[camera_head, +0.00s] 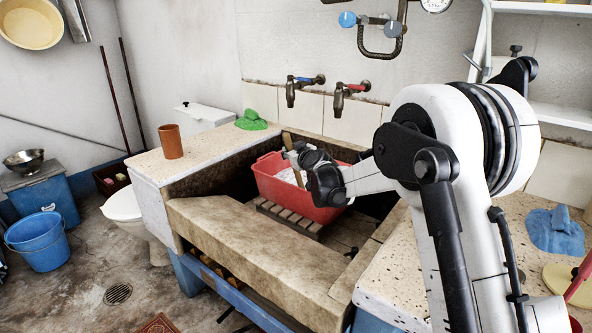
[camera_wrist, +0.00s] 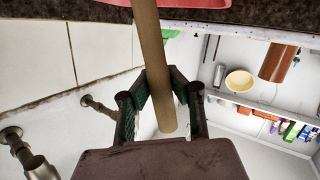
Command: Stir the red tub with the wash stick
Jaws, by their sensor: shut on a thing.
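The red tub (camera_head: 262,185) sits on a wooden slatted rack inside the stone trough. Something white lies in it. The wash stick (camera_head: 298,170) is a plain brown rod, standing nearly upright, slightly tilted, with its lower part over the tub's inside. My gripper (camera_head: 304,160) is at the tub, shut on the stick. In the wrist view, the stick (camera_wrist: 153,50) runs between the two dark fingers of my gripper (camera_wrist: 161,88), with the tub's red edge (camera_wrist: 190,3) at the top. The stick's lower end is hidden.
The stone trough (camera_head: 240,232) has a thick front wall. Two taps (camera_head: 340,97) stick out of the wall behind the tub. A brown cup (camera_head: 171,141) and a green cloth (camera_head: 251,121) are on the left ledge. A blue cloth (camera_head: 555,231) lies on the right counter.

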